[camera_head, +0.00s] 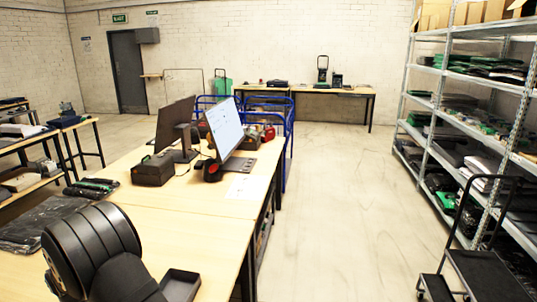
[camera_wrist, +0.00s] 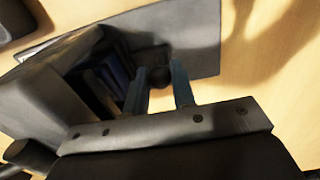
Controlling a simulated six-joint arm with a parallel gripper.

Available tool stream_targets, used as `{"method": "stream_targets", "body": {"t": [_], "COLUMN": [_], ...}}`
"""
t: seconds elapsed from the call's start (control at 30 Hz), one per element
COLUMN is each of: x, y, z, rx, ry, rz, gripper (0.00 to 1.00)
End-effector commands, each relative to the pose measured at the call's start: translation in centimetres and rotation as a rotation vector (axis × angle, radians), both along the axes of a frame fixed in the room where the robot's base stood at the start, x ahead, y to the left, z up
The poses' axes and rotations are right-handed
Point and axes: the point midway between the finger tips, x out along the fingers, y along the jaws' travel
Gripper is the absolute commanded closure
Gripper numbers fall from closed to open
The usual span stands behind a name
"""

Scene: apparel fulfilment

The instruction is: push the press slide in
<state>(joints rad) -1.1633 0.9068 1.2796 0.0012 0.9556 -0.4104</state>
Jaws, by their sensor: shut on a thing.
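In the wrist view, a grey box-like body (camera_wrist: 52,95) with an open, dark inside fills the left; it looks like the press. A dark, rounded knob (camera_wrist: 158,77) sits just beyond its opening, over a dark flat plate (camera_wrist: 195,45) on the wooden table. My gripper (camera_wrist: 160,80) has its two bluish fingers on either side of the knob and is shut on it. I cannot tell how the knob joins the slide, since the fingers and shadow hide that. In the head view, my gripper cannot be made out.
In the head view, a long wooden table (camera_head: 205,208) carries a monitor (camera_head: 226,128), a dark box (camera_head: 153,170) and folded dark garments (camera_head: 45,222). A black tray-like part (camera_head: 181,284) shows at the front. Shelving (camera_head: 470,110) and a cart (camera_head: 485,275) stand right; the middle floor is clear.

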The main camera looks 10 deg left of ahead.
Motion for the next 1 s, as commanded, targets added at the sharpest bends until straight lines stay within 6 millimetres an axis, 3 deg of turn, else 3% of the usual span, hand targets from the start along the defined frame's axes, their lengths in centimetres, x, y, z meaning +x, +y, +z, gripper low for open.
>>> {"method": "stream_targets", "body": {"t": [0.03, 0.13, 0.57, 1.0], "x": [0.4, 0.5, 0.6, 0.3], "y": [0.0, 0.0, -0.1, 0.0], "z": [0.1, 0.1, 0.2, 5.0], "rx": [0.003, 0.003, 0.002, 0.004], "ry": [-0.005, -0.005, -0.005, -0.004], "rz": [-0.003, -0.004, -0.006, -0.003], "gripper": [0.75, 0.56, 0.56, 0.56]}}
